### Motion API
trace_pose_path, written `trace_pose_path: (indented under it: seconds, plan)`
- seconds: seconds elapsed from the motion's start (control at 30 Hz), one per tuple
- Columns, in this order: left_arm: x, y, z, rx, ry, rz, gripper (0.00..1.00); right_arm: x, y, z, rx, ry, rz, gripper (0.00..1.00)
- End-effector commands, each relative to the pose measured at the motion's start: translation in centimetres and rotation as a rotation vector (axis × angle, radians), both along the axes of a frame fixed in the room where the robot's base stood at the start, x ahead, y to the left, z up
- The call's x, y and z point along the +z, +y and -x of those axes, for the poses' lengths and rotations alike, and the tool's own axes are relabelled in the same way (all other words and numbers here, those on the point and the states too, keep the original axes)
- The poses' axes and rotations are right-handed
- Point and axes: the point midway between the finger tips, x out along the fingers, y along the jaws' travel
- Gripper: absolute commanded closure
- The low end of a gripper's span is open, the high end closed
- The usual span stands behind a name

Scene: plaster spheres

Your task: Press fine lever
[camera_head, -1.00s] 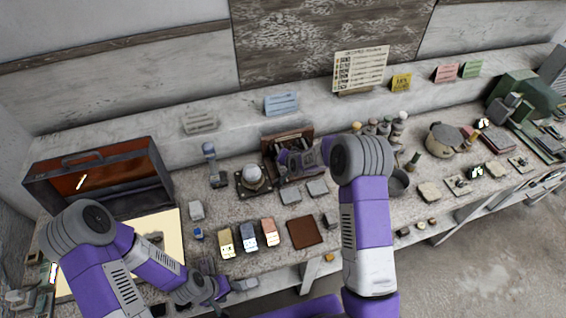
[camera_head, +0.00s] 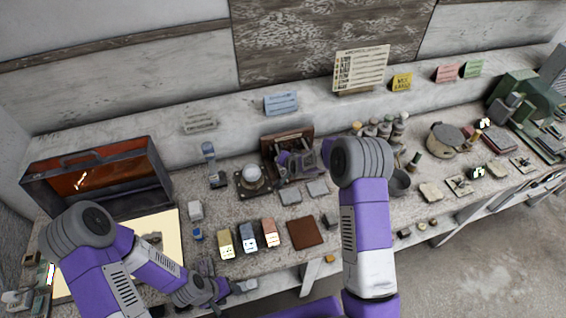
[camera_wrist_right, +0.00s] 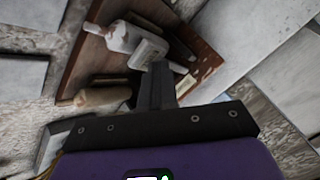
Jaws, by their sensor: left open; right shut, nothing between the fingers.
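A small device with a brown wooden board (camera_head: 287,138) stands at the back middle of the bench. In the right wrist view its board (camera_wrist_right: 205,58) carries a pale, worn lever-like part (camera_wrist_right: 122,37) and a tan handle (camera_wrist_right: 100,97). I cannot tell which is the fine lever. My right gripper (camera_wrist_right: 160,72) is shut and empty, its fingertips over the board by the pale part; whether they touch it is unclear. In the head view my right wrist hides part of the device. My left gripper (camera_head: 244,287) is open and empty at the bench's front edge.
A white dome on a dark base (camera_head: 252,176) stands left of the device. Small grey plates (camera_head: 290,197), a brown square mat (camera_head: 305,233) and colored blocks (camera_head: 248,237) lie in front. An open case (camera_head: 98,180) is at left. A round pot (camera_head: 399,182) stands right.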

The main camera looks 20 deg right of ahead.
Motion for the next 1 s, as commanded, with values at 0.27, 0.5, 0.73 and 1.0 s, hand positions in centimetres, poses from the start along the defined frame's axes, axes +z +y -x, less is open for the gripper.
trace_pose_path:
  seconds: [0.27,0.5,0.73,1.0]
  plan:
    - [-0.37,0.00,0.01,0.000,0.000,0.000,0.47,-0.59,0.05,0.14,0.001,0.006,0.000,1.00]
    - [-0.65,0.00,0.00,0.000,0.000,0.000,0.47,-0.89,0.04,0.16,0.001,0.006,0.000,1.00]
    - [-0.78,0.00,0.00,0.000,0.000,0.000,0.47,-1.05,0.04,0.18,0.002,0.007,-0.001,1.00]
    - [-0.76,0.00,0.00,0.000,0.000,0.000,0.47,-1.03,0.04,0.17,0.001,0.007,0.000,1.00]
